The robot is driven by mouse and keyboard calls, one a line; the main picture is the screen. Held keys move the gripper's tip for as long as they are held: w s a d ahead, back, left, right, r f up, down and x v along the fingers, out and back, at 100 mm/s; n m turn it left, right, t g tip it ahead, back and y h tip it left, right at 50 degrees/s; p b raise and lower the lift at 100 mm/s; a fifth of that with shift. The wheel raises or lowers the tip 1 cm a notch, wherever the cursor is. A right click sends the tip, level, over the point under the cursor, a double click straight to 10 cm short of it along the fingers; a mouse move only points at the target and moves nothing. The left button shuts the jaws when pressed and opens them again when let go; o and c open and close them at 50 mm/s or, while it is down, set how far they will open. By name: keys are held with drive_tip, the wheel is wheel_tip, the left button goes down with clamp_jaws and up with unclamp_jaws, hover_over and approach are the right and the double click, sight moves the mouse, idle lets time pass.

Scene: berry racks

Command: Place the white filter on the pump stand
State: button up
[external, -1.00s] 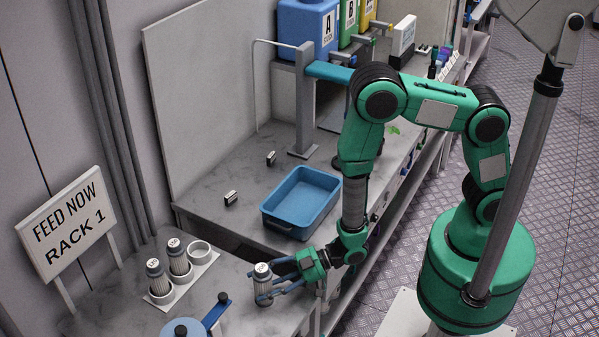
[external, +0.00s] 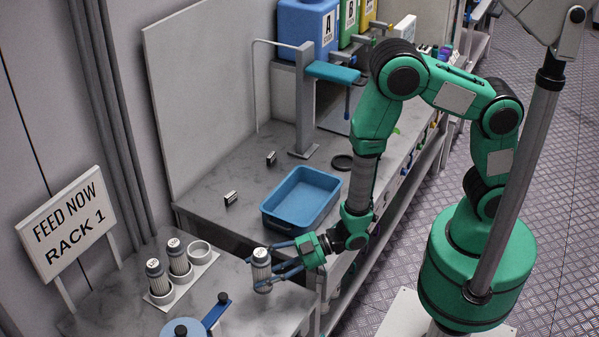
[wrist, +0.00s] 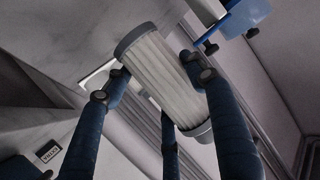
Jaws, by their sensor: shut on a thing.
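The white filter (external: 262,271), a pleated white cylinder with grey end caps, is held by my gripper (external: 275,267) just above the front bench. In the wrist view the white filter (wrist: 160,75) is between my blue fingers, with grey caps at both ends. My gripper is shut on its sides. A grey upright stand (external: 305,105) with a teal arm and a thin bent tube stands at the back of the far bench; I cannot tell for sure that this is the pump stand. My gripper is well in front of it.
A white holder (external: 209,266) carries two similar filters and one empty cup. A blue tray (external: 302,198) lies between my gripper and the grey stand. A black ring (external: 343,162) lies near the stand. A blue-lidded item (external: 186,328) sits at the front edge.

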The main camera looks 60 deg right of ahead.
sight(260, 262)
drive_tip(key=shift+r, duration=1.9)
drive_tip(key=shift+p, duration=0.3)
drive_tip(key=shift+w+d, duration=0.15)
drive_tip(key=w+d+r+m+t+h+p, duration=0.1)
drive_tip(key=w+d, duration=0.5)
drive_tip(key=d, duration=0.7)
drive_tip(key=w+d+r+m+t+h+p, duration=0.1)
drive_tip(key=w+d+r+m+h+p, duration=0.2)
drive_tip(key=d, duration=1)
drive_tip(key=w+d+r+m+t+h+p, duration=0.2)
drive_tip(key=w+d+m+h, duration=0.3)
drive_tip(key=w+d, duration=0.4)
drive_tip(key=d+h+p, duration=0.1)
drive_tip(key=d, duration=0.3)
drive_tip(key=shift+d, duration=0.25)
drive_tip(key=shift+s+b, duration=0.15)
drive_tip(key=shift+b, duration=0.25)
drive_tip(key=b+v, duration=0.3)
drive_tip(key=b, duration=0.1)
drive_tip(key=shift+s+a+r, duration=0.1)
drive_tip(key=shift+r, duration=0.15)
drive_tip(key=shift+r, duration=0.15)
